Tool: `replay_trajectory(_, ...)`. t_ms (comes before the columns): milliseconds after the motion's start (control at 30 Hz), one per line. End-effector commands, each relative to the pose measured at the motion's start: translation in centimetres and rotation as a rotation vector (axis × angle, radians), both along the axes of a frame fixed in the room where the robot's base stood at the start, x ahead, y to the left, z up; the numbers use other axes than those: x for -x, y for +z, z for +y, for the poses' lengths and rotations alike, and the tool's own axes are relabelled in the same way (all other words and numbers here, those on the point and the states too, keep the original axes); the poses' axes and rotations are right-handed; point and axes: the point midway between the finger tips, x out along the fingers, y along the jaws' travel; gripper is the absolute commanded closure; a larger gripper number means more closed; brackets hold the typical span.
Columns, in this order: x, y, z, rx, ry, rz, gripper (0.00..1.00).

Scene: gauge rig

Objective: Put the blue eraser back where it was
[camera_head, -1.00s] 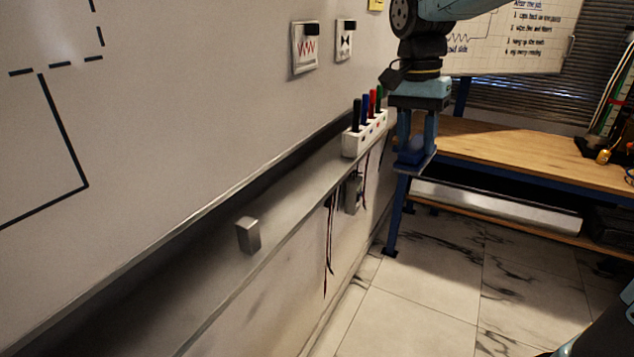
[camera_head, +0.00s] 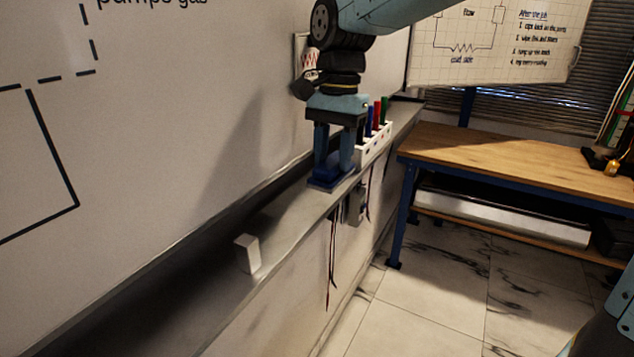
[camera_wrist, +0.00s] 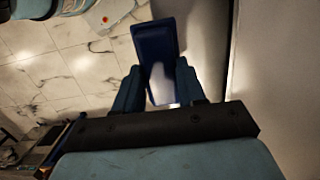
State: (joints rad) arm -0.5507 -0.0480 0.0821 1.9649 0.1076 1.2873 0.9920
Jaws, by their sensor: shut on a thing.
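My gripper (camera_head: 334,174) points down over the whiteboard's grey tray ledge (camera_head: 290,222). It is shut on the blue eraser (camera_head: 325,182), which shows low between the fingers, close to the ledge. I cannot tell whether the eraser touches the ledge. In the wrist view the eraser (camera_wrist: 156,45) is a long dark blue block between both fingers and reaching beyond them.
A white marker holder (camera_head: 372,148) with several coloured markers stands just right of my gripper. A small pale block (camera_head: 247,253) sits on the ledge nearer the camera. Dark cords (camera_head: 333,255) hang below the ledge. A wooden-topped bench (camera_head: 500,160) stands at right.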

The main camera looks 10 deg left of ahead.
Motion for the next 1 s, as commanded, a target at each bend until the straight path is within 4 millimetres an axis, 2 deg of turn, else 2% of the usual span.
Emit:
replay_trajectory(100, -0.1, -1.5, 1.2, 0.001, 0.000, 0.002, 0.85)
replay_trajectory(467, -0.4, -3.5, 2.8, 0.001, 0.000, 0.000, 0.85)
replay_trajectory(700, -0.4, -6.4, 2.8, 0.001, -0.001, 0.000, 0.85)
replay_trajectory(733, -0.4, -6.5, 2.8, 0.001, -0.001, 0.000, 0.84)
replay_trajectory(767, -0.4, -6.5, 2.8, 0.000, -0.001, 0.000, 0.88)
replay_trajectory(900, -0.4, -6.5, 2.8, 0.001, -0.001, 0.000, 0.89)
replay_trajectory(933, -0.4, -6.5, 2.7, 0.001, -0.001, 0.000, 0.57)
replay_trajectory(1000, -0.4, -6.5, 2.7, 0.001, -0.001, 0.000, 0.51)
